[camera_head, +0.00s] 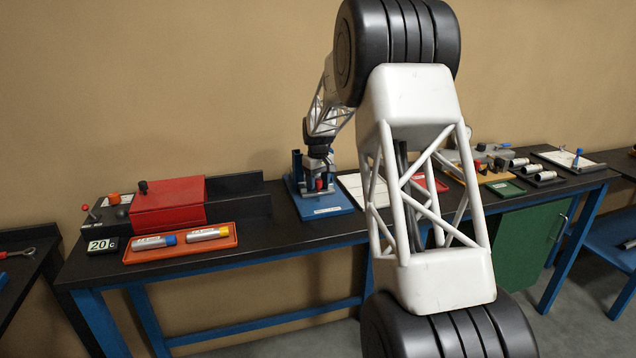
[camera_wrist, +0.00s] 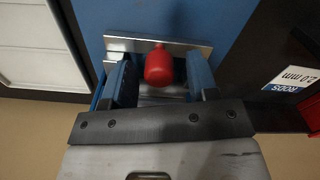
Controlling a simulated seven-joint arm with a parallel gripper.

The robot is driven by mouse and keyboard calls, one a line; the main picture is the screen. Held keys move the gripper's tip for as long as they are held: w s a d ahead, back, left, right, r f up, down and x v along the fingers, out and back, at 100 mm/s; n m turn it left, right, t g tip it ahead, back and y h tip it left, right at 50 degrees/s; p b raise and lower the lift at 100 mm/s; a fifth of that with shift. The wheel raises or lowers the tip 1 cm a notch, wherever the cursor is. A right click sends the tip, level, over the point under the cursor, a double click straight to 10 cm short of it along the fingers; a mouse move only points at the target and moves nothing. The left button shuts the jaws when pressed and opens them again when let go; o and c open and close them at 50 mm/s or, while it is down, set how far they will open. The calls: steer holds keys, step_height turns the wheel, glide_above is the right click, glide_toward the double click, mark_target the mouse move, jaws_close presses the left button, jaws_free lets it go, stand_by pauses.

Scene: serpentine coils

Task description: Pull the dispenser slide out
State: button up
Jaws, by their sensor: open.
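The dispenser has a blue base (camera_head: 330,208) on the dark bench, with a pale label on its front edge. A red knob (camera_head: 320,184) stands at its front, partly hidden by my gripper (camera_head: 318,170). In the wrist view, the red knob (camera_wrist: 158,66) shows between the two blue fingers of my gripper (camera_wrist: 158,78), in front of a silver metal plate (camera_wrist: 190,46). The fingers are open, one on each side of the knob, with a visible gap to each. I cannot tell whether the knob is fixed to the slide, which is mostly hidden.
A white sheet (camera_head: 362,188) lies right of the dispenser. Other trays sit further right. My arm hides the bench's middle. Bench between orange tray and dispenser is clear.

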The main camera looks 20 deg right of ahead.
steer(key=shift+f, duration=0.2)
steer(key=shift+c, duration=0.5)
jaws_close()
steer(key=shift+s, duration=4.75)
steer(key=shift+o, duration=0.5)
jaws_free()
